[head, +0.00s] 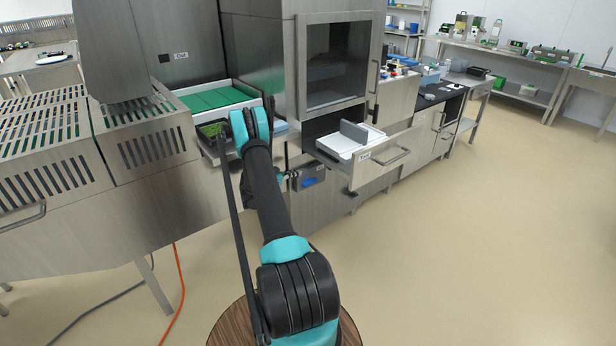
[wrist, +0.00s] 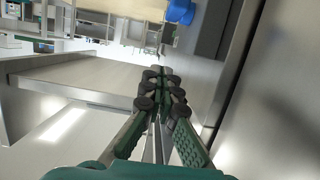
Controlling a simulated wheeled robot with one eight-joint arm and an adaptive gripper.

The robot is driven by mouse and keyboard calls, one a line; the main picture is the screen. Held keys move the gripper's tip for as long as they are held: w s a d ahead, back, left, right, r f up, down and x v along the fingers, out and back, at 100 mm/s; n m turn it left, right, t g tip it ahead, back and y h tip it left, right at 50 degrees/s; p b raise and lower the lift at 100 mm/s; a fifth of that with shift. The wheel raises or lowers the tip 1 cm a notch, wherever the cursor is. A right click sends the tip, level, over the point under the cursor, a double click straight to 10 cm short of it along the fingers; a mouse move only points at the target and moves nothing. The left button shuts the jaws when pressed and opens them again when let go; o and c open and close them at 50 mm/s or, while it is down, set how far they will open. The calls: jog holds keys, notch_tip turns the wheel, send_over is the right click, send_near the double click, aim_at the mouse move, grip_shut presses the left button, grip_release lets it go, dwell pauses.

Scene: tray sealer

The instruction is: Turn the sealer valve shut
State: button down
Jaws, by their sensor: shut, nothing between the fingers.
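A blue part (head: 309,182), which looks like the valve handle, sits on a small grey box (head: 312,171) low on the front of the steel sealer (head: 225,60). In the wrist view a rounded blue knob (wrist: 181,11) shows at the top edge, partly cut off; I cannot tell for sure that it is the same part. My gripper (wrist: 160,76) has its green fingers and black joints together, with nothing between them. It points toward the area below the knob and is apart from it.
An open drawer (head: 361,175) with a white tray and grey block juts out right of my arm. A steel panel (wrist: 275,100) stands close on the wrist view's right. The floor (head: 480,230) at right is clear.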

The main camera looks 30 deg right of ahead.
send_over(312, 181)
jog(key=f, duration=0.2)
jog(key=shift+d+f, duration=0.2)
jog(key=shift+f, duration=0.2)
jog(key=shift+a+f, duration=0.25)
jog(key=shift+f, duration=1.7)
